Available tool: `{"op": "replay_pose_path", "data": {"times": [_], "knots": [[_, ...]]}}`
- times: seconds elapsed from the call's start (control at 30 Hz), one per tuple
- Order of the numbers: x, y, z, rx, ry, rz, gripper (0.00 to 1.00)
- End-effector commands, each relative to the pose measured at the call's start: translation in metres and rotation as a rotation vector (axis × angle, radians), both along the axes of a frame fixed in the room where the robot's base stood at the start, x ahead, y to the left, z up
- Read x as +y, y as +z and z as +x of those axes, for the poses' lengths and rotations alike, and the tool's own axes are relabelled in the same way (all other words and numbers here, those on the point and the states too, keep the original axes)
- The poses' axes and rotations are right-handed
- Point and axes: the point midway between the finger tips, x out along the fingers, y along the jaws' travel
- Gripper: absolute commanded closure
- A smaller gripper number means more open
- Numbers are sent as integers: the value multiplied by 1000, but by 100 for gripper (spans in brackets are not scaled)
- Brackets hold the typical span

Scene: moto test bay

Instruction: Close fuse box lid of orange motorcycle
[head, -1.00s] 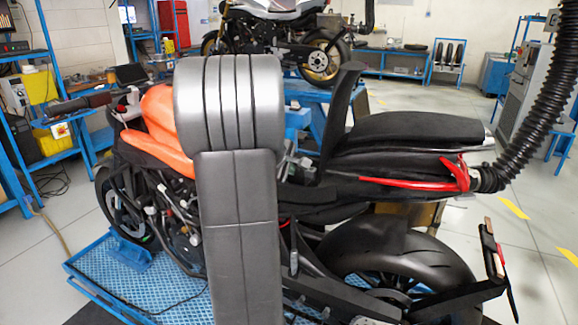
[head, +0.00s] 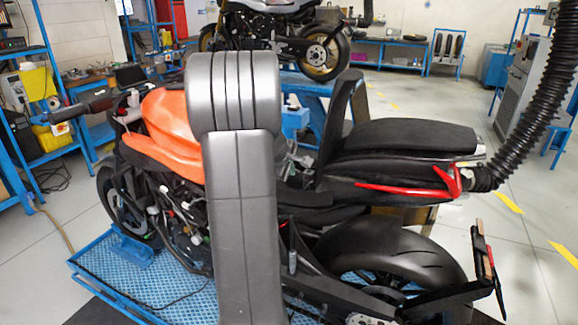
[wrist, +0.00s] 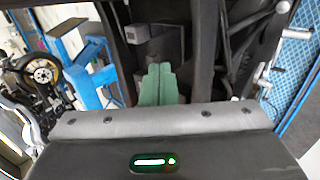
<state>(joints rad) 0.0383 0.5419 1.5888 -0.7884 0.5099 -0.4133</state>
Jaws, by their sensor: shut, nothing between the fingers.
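The orange motorcycle (head: 165,125) stands side-on in the head view, its front to the left and its tail to the right. An upright black panel (head: 343,112) rises in front of the black tail seat; I cannot tell whether it is the fuse box lid. In the wrist view my gripper (wrist: 159,70) shows as two green fingers, shut together and empty, pointing at dark parts of the motorcycle. A small grey box-like part (wrist: 155,48) lies just beyond the fingertips; I cannot tell whether it is the fuse box. My arm hides the motorcycle's middle and the gripper in the head view.
The motorcycle is on a blue platform (head: 150,280). A black ribbed hose (head: 530,115) hangs near the tail at the right. A second motorcycle (head: 270,35) stands behind on a blue stand. Open floor lies at the right, beyond the tail.

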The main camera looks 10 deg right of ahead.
Motion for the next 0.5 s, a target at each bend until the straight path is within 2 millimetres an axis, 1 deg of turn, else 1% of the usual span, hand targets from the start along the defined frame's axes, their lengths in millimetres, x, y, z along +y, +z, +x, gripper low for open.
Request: {"op": "replay_pose_path", "data": {"times": [0.03, 0.5], "knots": [[-1, 3, 2, 0, -1, 1, 100], [-18, 8, 26, -2, -2, 1, 100]]}}
